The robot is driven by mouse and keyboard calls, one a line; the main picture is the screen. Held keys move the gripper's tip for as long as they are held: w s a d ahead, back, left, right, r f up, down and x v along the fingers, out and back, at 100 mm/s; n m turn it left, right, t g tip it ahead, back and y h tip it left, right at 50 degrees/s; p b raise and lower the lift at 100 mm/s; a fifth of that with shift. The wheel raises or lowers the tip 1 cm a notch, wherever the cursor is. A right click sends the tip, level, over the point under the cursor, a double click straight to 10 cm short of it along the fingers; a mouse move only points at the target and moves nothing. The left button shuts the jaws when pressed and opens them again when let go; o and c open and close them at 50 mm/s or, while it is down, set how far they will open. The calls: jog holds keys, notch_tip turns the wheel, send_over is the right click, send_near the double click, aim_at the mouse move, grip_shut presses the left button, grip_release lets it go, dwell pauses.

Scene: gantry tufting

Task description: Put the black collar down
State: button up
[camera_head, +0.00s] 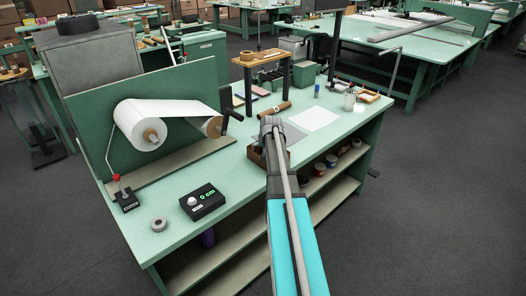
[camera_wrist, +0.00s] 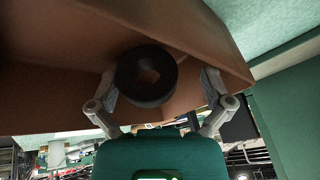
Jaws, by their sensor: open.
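The black collar (camera_wrist: 147,96) is a thick dark ring with a round hole, in the wrist view against the brown inside of a box (camera_wrist: 60,95). My gripper (camera_wrist: 160,82) has its two grey fingers spread either side of the collar. The left finger is close beside the ring, and I cannot tell whether it touches; a gap shows on the right. In the head view the brown box (camera_head: 256,158) shows at the bench's front edge, partly behind my arm. My fingers and the collar are hidden there.
On the green bench (camera_head: 150,236) stand a white paper roll (camera_head: 160,120) on a stand, a black counter box (camera_head: 203,202) and a grey tape roll (camera_head: 159,225). A white sheet (camera_head: 314,118) lies right of my arm.

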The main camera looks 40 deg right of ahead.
jog(key=p+v, duration=1)
jog(key=v, duration=0.2)
jog(key=shift+p, duration=0.3)
